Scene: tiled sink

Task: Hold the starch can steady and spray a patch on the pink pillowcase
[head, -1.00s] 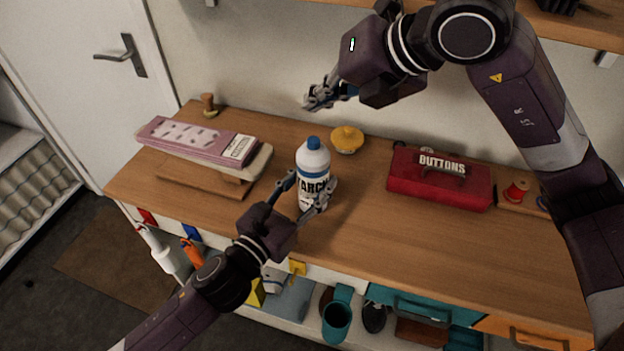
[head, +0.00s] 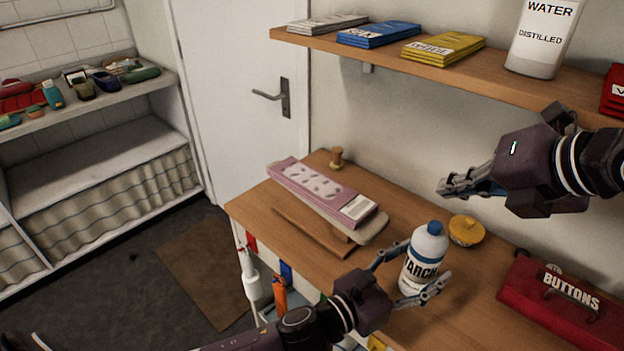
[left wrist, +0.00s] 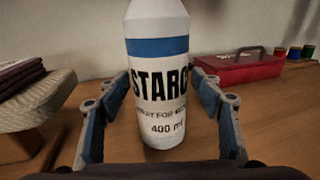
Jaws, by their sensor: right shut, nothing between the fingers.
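The white starch can (head: 425,262) with a blue cap and blue band stands upright on the wooden counter. It also shows in the left wrist view (left wrist: 160,90), with its top cut off. My left gripper (head: 408,276) is open, with one finger on each side of the can; narrow gaps seem to show beside it in the wrist view. The pink pillowcase (head: 290,172), with a pale patterned panel and a label, lies folded on a small padded board left of the can. My right gripper (head: 442,188) is shut and empty, in the air above the counter's back.
A yellow lidded pot (head: 466,230) stands just behind the can. A red buttons box (head: 540,305) is to the right and a wooden spool (head: 337,157) stands behind the pillowcase. A wall shelf (head: 385,57) holds packets and a distilled water bottle (head: 541,38).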

